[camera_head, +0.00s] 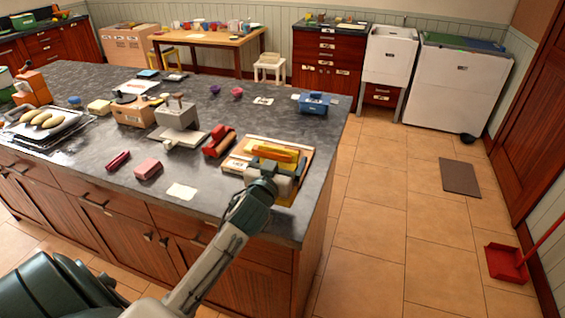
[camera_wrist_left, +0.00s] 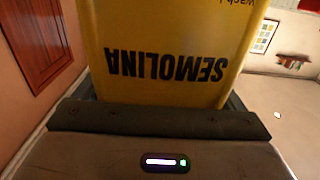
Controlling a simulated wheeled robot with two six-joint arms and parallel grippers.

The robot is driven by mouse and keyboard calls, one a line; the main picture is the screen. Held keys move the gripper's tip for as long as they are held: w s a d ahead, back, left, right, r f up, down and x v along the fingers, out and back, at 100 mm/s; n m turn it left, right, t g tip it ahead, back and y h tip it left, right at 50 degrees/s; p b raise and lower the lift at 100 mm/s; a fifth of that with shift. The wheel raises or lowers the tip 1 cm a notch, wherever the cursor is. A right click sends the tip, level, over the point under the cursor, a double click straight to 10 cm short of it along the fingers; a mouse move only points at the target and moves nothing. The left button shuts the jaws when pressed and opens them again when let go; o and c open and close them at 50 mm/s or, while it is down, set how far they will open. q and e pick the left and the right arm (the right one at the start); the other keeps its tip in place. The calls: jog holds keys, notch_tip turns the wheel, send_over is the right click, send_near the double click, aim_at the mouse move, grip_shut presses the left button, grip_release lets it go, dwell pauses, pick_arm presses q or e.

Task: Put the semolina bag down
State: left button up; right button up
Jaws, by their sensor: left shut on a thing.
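The yellow semolina bag (camera_wrist_left: 170,45) fills the upper middle of the left wrist view, its black lettering upside down. My left gripper (camera_wrist_left: 165,110) is shut on it. In the head view, my left gripper (camera_head: 272,172) is over the front right corner of the dark island counter (camera_head: 225,185), and yellow parts of the bag (camera_head: 284,200) show around it. A flat wooden tray or board (camera_head: 238,160) lies at that same spot. I cannot tell whether the bag touches it. My right gripper is not in view.
A pink block (camera_head: 148,169) and a white card (camera_head: 182,191) lie toward the front edge. The floor to the right is mostly open.

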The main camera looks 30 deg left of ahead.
pick_arm(q)
jog(key=shift+w+a+f+p, duration=0.15)
jog(key=shift+w+f, duration=0.15)
jog(key=shift+f, duration=0.35)
jog(key=shift+w+a+f+p, duration=0.1)
jog(key=shift+w+f+p, duration=0.2)
jog(key=shift+f, duration=0.35)
jog(key=shift+w+a+f+p, duration=0.15)
jog(key=shift+w+f, duration=0.2)
jog(key=shift+f, duration=0.3)
jog(key=o, duration=1.5)
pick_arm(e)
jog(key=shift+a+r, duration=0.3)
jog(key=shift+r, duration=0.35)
pick_arm(q)
jog(key=shift+s+r, duration=0.1)
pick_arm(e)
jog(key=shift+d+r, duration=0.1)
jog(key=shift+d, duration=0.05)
pick_arm(q)
jog(key=b+v, duration=0.3)
jog(key=v, duration=0.9)
jog(key=shift+b, duration=0.4)
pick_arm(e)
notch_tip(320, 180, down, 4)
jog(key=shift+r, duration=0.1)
